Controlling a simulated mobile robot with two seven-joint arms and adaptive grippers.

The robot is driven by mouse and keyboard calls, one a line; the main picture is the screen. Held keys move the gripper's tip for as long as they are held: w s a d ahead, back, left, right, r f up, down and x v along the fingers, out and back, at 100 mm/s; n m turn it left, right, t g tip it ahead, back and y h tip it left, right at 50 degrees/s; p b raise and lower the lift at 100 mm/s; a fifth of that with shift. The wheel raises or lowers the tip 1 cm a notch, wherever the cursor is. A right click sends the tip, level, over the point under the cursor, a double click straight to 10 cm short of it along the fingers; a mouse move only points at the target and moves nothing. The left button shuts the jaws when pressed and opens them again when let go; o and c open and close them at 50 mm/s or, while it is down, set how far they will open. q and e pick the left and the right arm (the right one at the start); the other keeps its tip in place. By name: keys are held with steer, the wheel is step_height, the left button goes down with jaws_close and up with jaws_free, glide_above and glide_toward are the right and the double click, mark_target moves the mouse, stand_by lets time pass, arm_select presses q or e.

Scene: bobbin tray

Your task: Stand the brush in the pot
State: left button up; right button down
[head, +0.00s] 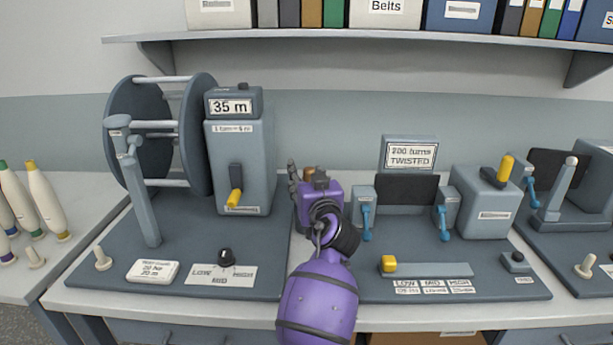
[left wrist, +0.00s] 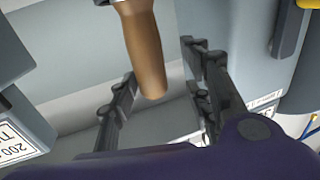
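My left gripper (head: 306,177), on a purple arm, is over the bench between the two machines in the head view. In the left wrist view its dark fingers (left wrist: 158,75) are apart. A brown rounded handle (left wrist: 145,50), apparently the brush's, comes down from the top edge between the fingers, with a visible gap to the right finger. A small brown patch (head: 309,172) shows at the gripper in the head view. I cannot make out a pot in either view. My right gripper is out of view.
A reel machine (head: 238,165) with a yellow-tipped lever stands left of the gripper. A winder with a "200 turns TWISTED" sign (head: 410,154) and blue-handled levers stands right. White and coloured bobbins (head: 45,200) stand far left. A shelf (head: 350,36) of binders runs above.

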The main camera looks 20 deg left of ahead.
arm_select(q)
steer(key=shift+s+f, duration=0.1)
steer(key=v, duration=1.2)
stand_by(0.4)
